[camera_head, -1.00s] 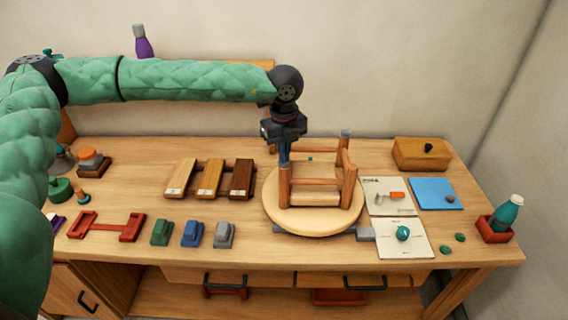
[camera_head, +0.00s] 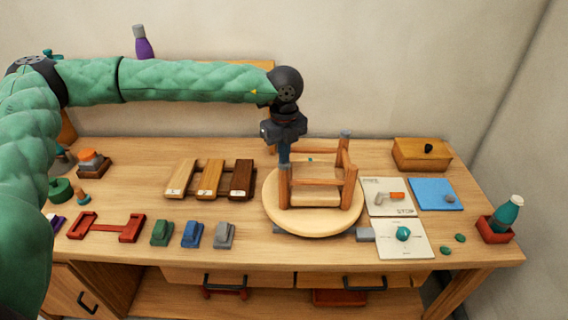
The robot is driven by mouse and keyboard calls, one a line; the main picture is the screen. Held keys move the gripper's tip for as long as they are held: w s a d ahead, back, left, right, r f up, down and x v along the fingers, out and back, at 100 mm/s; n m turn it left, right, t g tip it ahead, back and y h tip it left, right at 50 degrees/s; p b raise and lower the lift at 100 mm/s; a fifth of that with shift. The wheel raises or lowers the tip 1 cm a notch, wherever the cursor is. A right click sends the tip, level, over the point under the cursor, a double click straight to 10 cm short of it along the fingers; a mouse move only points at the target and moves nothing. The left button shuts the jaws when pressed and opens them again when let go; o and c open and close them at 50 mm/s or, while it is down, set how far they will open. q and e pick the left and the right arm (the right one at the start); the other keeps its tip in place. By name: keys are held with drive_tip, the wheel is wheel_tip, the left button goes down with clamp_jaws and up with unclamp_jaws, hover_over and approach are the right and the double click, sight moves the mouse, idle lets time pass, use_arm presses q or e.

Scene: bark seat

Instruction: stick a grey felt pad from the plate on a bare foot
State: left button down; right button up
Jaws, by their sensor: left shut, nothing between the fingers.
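A wooden stool (camera_head: 320,190) lies upside down on a round wooden turntable (camera_head: 313,222), its legs pointing up. My left gripper (camera_head: 284,160) is shut and points down at the top of the front left leg (camera_head: 284,185). Its fingertips are at or just above that foot; I cannot tell whether they touch, and they partly hide it. The back right foot (camera_head: 345,134) looks grey on top. The front right foot (camera_head: 351,170) looks bare. A grey felt pad (camera_head: 450,198) lies on the blue plate (camera_head: 428,189) at the right. My right gripper is not in view.
Right of the turntable lie a card with an orange and grey piece (camera_head: 390,197) and a card with a teal knob (camera_head: 403,234). A wooden box (camera_head: 421,154) and a bottle in a red holder (camera_head: 505,216) stand beyond. Wooden blocks (camera_head: 210,178) and coloured blocks (camera_head: 192,234) lie left.

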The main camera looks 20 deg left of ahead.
use_arm(q)
drive_tip(key=shift+r, duration=0.45)
drive_tip(key=shift+r+b, duration=0.3)
drive_tip(key=shift+r, duration=2.2)
